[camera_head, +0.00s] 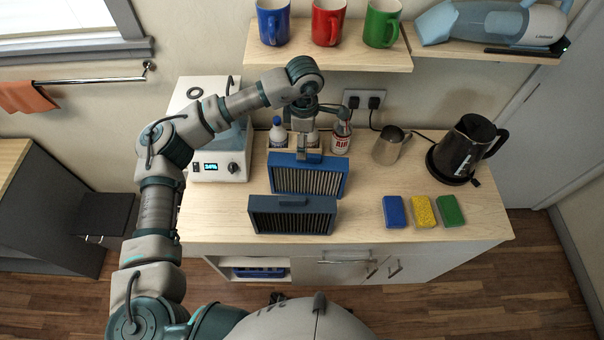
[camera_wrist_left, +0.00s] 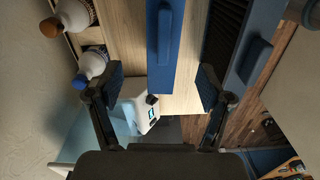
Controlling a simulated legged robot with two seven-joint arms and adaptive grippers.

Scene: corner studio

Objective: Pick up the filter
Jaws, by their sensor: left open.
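A blue-framed filter (camera_head: 310,179) with a pleated face stands on the counter, its handle at the top edge. A darker filter (camera_head: 292,216) stands just in front of it. My left gripper (camera_head: 308,143) is over the back of the blue filter, pointing down. In the wrist view my left gripper (camera_wrist_left: 160,88) is open, and the blue filter (camera_wrist_left: 164,60) lies between the lines of the two fingers, with nothing gripped. The darker filter (camera_wrist_left: 252,62) is to the right, outside the fingers. My right gripper is not in view.
Bottles (camera_head: 342,136) stand close behind the left gripper in a wooden holder. A white machine (camera_head: 219,150) is on the left. A metal pitcher (camera_head: 389,146), a black kettle (camera_head: 466,146) and sponges (camera_head: 423,211) are on the right. A shelf (camera_head: 330,58) with mugs hangs above.

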